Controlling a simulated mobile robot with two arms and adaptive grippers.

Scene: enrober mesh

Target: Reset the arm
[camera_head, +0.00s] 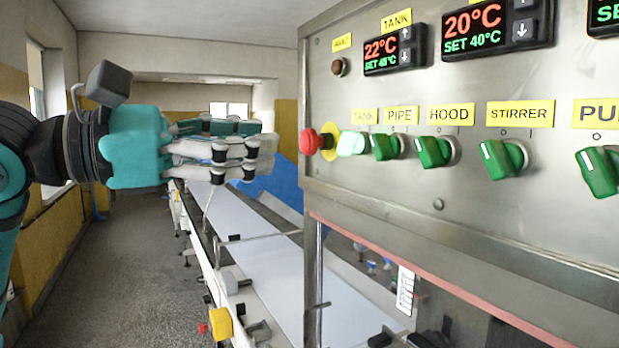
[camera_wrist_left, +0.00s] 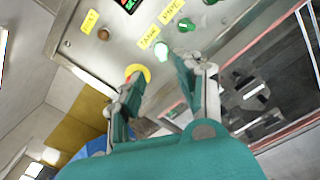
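My left gripper (camera_head: 262,154) is held level in front of the control panel (camera_head: 438,203), left of its edge in the head view. In the left wrist view, my left gripper (camera_wrist_left: 168,78) has its two fingers spread apart with nothing between them. The lit green TANK knob (camera_head: 352,144) shows beyond the fingertips, and also in the wrist view (camera_wrist_left: 162,51). The red emergency stop button (camera_head: 310,141) on its yellow ring (camera_wrist_left: 138,72) is close to the fingertips; contact cannot be told. My right gripper is not in view.
Green PIPE (camera_head: 387,146), HOOD (camera_head: 434,152), STIRRER (camera_head: 503,159) and further knobs line the panel under temperature displays (camera_head: 394,50). A white conveyor (camera_head: 255,255) runs below the gripper. The grey floor (camera_head: 115,270) at left is clear.

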